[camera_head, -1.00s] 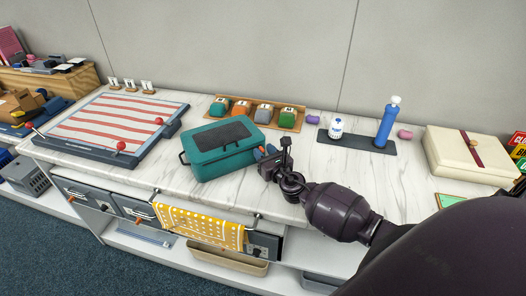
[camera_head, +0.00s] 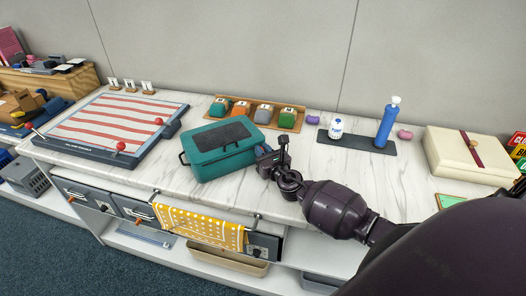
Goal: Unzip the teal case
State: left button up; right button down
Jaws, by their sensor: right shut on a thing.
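The teal case (camera_head: 208,162) lies on the white marble counter, with a dark panel on its lid and a handle at its left end. Its lid looks closed. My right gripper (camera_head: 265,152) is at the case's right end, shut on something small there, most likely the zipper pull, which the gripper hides. My left gripper is not in view.
A wooden rack (camera_head: 252,117) with several coloured blocks stands behind the case. A striped board (camera_head: 117,126) lies to the left. A dark mat (camera_head: 350,143) holds a white bottle and a blue bottle. A cream box (camera_head: 462,156) stands at right. A yellow dotted towel (camera_head: 197,225) hangs in front.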

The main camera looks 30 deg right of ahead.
aim_at(204, 165)
jog(key=a, duration=0.5)
jog(key=w+a+p, duration=0.1)
jog(key=a, duration=0.5)
jog(key=a+p, duration=0.1)
jog(key=a, duration=0.4)
jog(key=shift+w+a, duration=0.25)
jog(key=shift+a, duration=0.15)
jog(key=shift+w+a, duration=0.1)
jog(key=shift+a, duration=0.65)
jog(key=c, duration=1.2)
grip_release()
jog(key=shift+s, duration=0.3)
jog(key=shift+s+a, duration=0.15)
jog(key=shift+s, duration=1.55)
jog(key=shift+s+a, duration=0.2)
jog(key=shift+s, duration=1.5)
jog(key=shift+s+a, duration=0.15)
jog(key=shift+s, duration=1.55)
